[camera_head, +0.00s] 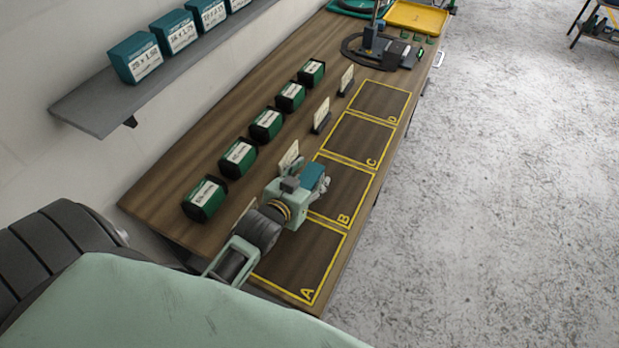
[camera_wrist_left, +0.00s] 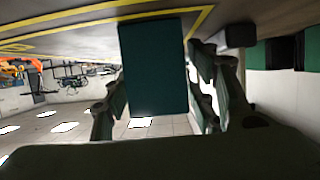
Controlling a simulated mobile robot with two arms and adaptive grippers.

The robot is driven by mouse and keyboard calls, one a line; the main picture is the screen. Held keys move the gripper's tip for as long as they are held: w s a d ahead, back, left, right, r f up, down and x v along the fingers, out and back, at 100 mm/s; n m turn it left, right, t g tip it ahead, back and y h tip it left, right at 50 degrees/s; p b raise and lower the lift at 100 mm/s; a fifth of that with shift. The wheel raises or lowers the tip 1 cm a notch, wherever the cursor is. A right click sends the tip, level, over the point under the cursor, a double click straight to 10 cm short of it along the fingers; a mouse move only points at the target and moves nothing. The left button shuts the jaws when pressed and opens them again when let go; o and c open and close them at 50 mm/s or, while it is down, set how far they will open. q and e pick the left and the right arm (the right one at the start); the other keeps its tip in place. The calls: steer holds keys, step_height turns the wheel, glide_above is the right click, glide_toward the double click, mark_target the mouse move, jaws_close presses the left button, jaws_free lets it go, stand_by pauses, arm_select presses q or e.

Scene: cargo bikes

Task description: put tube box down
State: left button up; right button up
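The tube box is a teal box (camera_head: 312,176), partly hidden by my left gripper (camera_head: 316,188), near field B (camera_head: 343,218) on the wooden table. In the left wrist view the teal box (camera_wrist_left: 153,68) stands between the two fingers of my left gripper (camera_wrist_left: 155,100), which appear closed on its sides. Yellow table lines show behind it in that view. I cannot tell whether the box touches the table. My right gripper is not in view.
Yellow-framed fields A (camera_head: 297,262), C (camera_head: 358,139) and D (camera_head: 381,101) look empty. Small card holders (camera_head: 321,117) stand beside the fields. Several dark green boxes (camera_head: 238,158) line the wall side. A shelf (camera_head: 95,112) holds teal boxes (camera_head: 136,58). A dark stand (camera_head: 375,45) is at the far end.

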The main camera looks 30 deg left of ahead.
arm_select(q)
steer(key=shift+r, duration=0.1)
steer(key=shift+s+r, duration=0.1)
steer(key=shift+r, duration=0.05)
steer(key=shift+s, duration=0.35)
steer(key=b+v, duration=0.1)
steer(key=v, duration=0.9)
steer(key=shift+s+b, duration=0.1)
steer(key=shift+b, duration=0.3)
steer(key=shift+s+r, duration=0.3)
steer(key=shift+s, duration=0.15)
